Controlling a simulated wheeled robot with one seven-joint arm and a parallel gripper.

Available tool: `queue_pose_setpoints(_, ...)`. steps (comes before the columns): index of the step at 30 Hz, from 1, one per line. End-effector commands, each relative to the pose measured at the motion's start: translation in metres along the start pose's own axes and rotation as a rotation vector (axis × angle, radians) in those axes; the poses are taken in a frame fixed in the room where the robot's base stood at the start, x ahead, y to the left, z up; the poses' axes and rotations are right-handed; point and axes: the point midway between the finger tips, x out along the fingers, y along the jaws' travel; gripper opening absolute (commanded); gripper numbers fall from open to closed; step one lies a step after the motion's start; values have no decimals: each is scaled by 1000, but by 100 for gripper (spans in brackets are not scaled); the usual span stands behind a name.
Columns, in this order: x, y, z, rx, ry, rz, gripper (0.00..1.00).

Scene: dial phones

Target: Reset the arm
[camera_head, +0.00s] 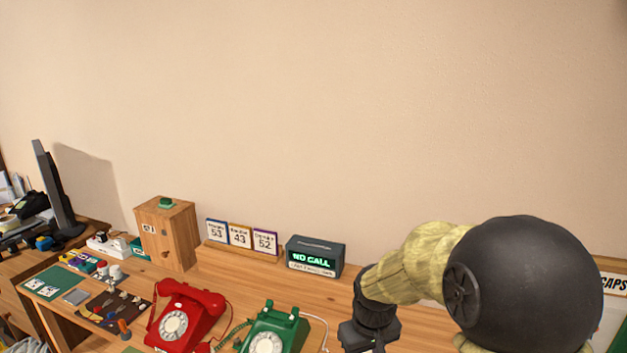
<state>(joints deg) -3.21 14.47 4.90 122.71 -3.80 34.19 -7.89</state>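My arm fills the lower right of the head view, with a large dark round joint close to the camera and a yellowish sleeve. The arm's dark end section reaches down toward the desk, right of the green phone. My gripper's fingertips are not visible; they lie below the frame edge or behind the arm.
Three number cards (241,237) read 53, 43 and 52. A wooden box with a green button (166,232) stands left of them. Small tools lie on a brown mat (110,312). A monitor (55,190) is far left. A "CAPS" sign (613,283) is at right.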

Motion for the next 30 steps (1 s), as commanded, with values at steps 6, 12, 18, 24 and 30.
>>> queue_pose_setpoints(6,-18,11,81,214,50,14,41)
queue_pose_setpoints(12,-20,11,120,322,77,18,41)
queue_pose_setpoints(18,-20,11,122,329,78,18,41)
queue_pose_setpoints(24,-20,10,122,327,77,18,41)
queue_pose_setpoints(30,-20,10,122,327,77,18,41)
